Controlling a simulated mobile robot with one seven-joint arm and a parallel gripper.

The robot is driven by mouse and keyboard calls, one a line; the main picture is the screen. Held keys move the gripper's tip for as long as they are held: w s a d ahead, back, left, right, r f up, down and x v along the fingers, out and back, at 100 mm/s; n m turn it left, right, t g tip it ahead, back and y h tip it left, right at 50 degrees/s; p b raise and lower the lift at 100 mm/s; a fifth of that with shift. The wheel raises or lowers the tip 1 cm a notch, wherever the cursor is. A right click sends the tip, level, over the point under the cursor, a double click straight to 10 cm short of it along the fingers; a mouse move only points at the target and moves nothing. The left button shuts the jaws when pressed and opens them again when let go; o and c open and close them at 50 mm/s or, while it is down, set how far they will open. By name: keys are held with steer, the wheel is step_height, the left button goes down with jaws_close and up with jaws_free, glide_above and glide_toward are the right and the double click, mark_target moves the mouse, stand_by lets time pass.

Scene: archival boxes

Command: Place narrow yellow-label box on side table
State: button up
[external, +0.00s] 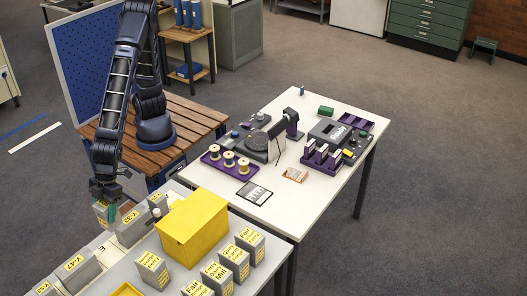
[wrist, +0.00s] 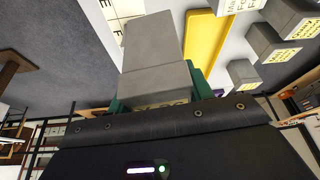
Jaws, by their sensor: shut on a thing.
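My gripper (external: 108,203) is at the left edge of the front work table, its teal fingers pointing down. It is shut on a grey box (external: 101,214) with a yellow label, partly hidden by the fingers. In the wrist view, the grey box (wrist: 155,80) sits between the teal fingers (wrist: 158,92); its label is mostly hidden by the gripper body. I cannot tell whether the box is clear of the surface. A white table (external: 330,190) stands to the right; I cannot tell whether it is the side table.
Grey boxes labelled K-32 (external: 131,228) and K-47 (external: 76,268) stand close by. A large yellow box (external: 192,228) and several grey yellow-label boxes (external: 152,268) stand to the right.

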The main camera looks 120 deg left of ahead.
steer(key=s+d+m, duration=0.1)
steer(key=s+d, duration=0.2)
steer(key=s, duration=0.3)
steer(key=shift+g, duration=0.3)
step_height(320, 180, down, 20)
steer(key=shift+f, duration=0.1)
steer(key=o, duration=1.1)
steer(key=shift+o, duration=0.2)
